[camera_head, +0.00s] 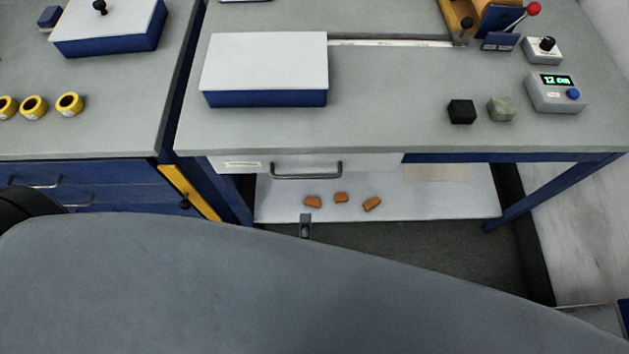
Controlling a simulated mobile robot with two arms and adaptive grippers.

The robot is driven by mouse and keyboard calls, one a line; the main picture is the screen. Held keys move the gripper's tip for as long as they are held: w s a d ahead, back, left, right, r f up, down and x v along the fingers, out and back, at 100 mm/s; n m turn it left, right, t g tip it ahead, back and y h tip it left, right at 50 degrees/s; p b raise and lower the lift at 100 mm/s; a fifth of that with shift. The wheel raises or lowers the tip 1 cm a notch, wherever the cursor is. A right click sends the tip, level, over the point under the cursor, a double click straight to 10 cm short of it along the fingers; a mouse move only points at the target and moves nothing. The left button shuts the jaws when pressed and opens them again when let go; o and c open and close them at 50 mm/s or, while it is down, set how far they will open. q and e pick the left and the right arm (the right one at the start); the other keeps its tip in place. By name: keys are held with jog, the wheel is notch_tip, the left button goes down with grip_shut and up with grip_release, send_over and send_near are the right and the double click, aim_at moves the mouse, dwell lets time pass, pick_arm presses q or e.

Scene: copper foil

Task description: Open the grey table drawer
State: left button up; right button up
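The grey table drawer (375,162) sits under the front edge of the grey tabletop, left of the middle, and its front is light grey. It looks closed. Its dark bar handle (306,174) runs across the front. The tip of my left gripper (305,227) shows as a small dark grey piece below the handle in the picture, apparently apart from it. A large grey part of my own body hides the rest of that gripper, so its opening does not show. My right gripper is not in view.
A blue box with a white lid (265,62), black and greenish cubes (501,109) and a 12 cm display device (554,92) stand on the tabletop (400,100). Orange pieces (341,197) lie on the lower shelf (440,203). A blue drawer cabinet (110,185) stands left.

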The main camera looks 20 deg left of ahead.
pick_arm(q)
jog(key=p, duration=0.1)
send_near(304, 175)
jog(key=w, duration=0.1)
jog(key=shift+f+p+x, duration=0.2)
jog(key=shift+p+x, duration=0.15)
jog(key=shift+x, duration=1.95)
jog(key=shift+f+p+x, duration=0.2)
jog(key=shift+p+x, duration=0.15)
jog(key=shift+x, duration=1.9)
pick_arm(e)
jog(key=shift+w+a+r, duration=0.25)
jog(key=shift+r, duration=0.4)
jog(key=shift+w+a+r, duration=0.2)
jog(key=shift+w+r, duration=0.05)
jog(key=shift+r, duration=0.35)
pick_arm(q)
jog(key=shift+s, duration=0.1)
grip_shut()
